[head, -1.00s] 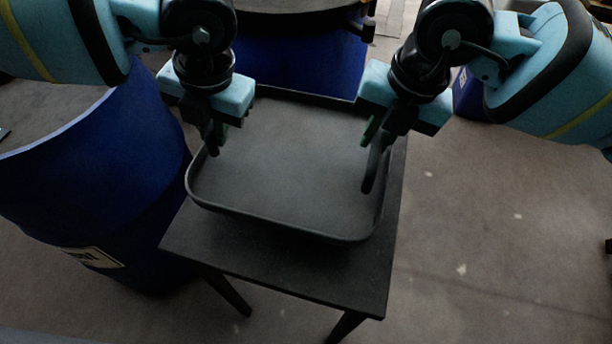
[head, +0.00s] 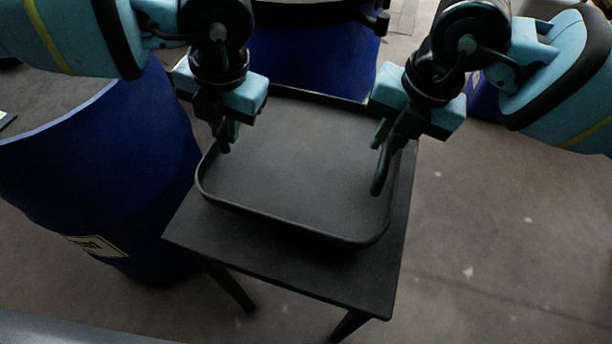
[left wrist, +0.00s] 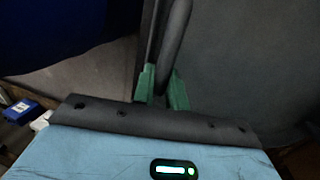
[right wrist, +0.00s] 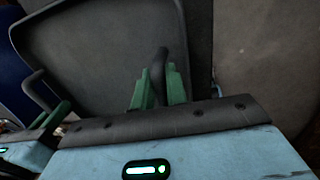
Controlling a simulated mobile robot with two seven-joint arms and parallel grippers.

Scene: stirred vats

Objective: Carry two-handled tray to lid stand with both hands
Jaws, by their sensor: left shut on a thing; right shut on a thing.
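The two-handled tray (head: 300,150) is dark grey, shallow and empty, with rounded corners. In the head view it is over the small dark stand (head: 285,265), which I take as the lid stand; I cannot tell whether it touches the top. My left gripper (head: 228,132) is shut on the left handle, seen in the left wrist view (left wrist: 176,35). My right gripper (head: 384,137) is shut on the right handle, seen in the right wrist view (right wrist: 158,65). The tray looks about level. The stand's back part is hidden under it.
A large blue vat (head: 110,170) stands close on the left of the stand. Another blue vat (head: 310,60) stands right behind it. The floor (head: 500,230) on the right is clear. A grey edge (head: 60,330) shows at the bottom left.

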